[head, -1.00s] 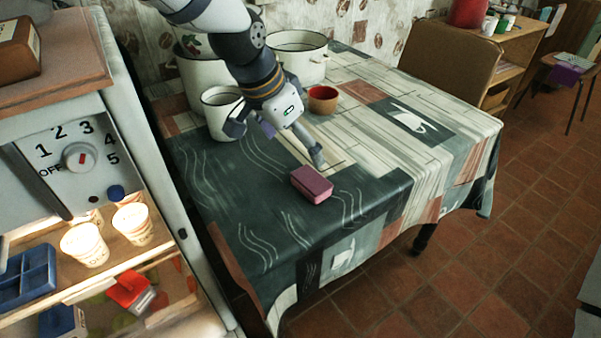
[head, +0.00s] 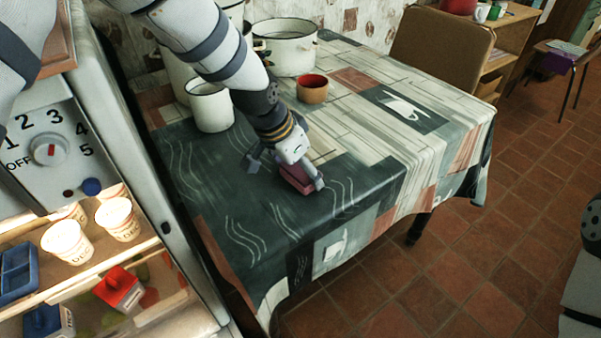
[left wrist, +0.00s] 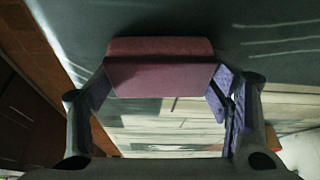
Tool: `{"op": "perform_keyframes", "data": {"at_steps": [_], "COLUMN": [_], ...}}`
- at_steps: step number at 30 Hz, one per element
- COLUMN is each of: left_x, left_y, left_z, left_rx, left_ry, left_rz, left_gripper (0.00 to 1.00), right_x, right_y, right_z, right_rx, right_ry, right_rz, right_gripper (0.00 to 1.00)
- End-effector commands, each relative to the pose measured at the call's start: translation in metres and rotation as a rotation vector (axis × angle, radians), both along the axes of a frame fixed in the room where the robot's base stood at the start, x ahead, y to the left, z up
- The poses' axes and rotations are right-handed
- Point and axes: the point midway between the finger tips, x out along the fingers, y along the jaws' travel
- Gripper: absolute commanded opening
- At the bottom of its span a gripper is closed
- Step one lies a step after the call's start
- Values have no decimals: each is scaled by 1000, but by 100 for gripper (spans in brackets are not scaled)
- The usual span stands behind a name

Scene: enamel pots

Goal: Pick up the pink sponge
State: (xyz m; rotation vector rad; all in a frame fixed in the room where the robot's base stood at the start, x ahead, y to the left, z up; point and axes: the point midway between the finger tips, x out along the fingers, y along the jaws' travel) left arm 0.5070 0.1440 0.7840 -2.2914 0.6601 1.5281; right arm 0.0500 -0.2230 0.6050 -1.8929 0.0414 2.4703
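The pink sponge (head: 297,179) lies on the dark part of the tablecloth, partly covered by my left gripper in the head view. My left gripper (head: 287,177) is low over the sponge, with its fingers spread open. In the left wrist view the sponge (left wrist: 160,68) sits at the fingertips of the open left gripper (left wrist: 160,88), spanning most of the gap between them. I cannot tell whether the fingers touch it. My right gripper is not in view; part of my arm shows at the right edge.
The table (head: 370,165) also holds a white mug (head: 210,108), white enamel pots (head: 288,50) and a brown cup with a red inside (head: 312,90) behind the gripper. A chair (head: 435,50) stands at the back. An open fridge (head: 110,255) with cups is at left.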

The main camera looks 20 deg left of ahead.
Motion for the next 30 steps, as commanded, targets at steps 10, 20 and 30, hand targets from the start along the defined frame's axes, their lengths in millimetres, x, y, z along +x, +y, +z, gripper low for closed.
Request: {"op": "perform_keyframes", "data": {"at_steps": [10,20,30], "left_x": [0,-8,-85], "left_y": [0,-6,-58], "left_z": [0,50,121], "left_rx": [-1,1,4], "left_ry": [2,-9,-13], "left_rz": [1,-4,-3], "left_gripper": [51,51,51], "right_x": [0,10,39], "right_y": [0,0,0], "right_z": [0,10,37], "right_rx": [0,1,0], "right_ry": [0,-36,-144], "right_rz": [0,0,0], "right_gripper": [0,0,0]}}
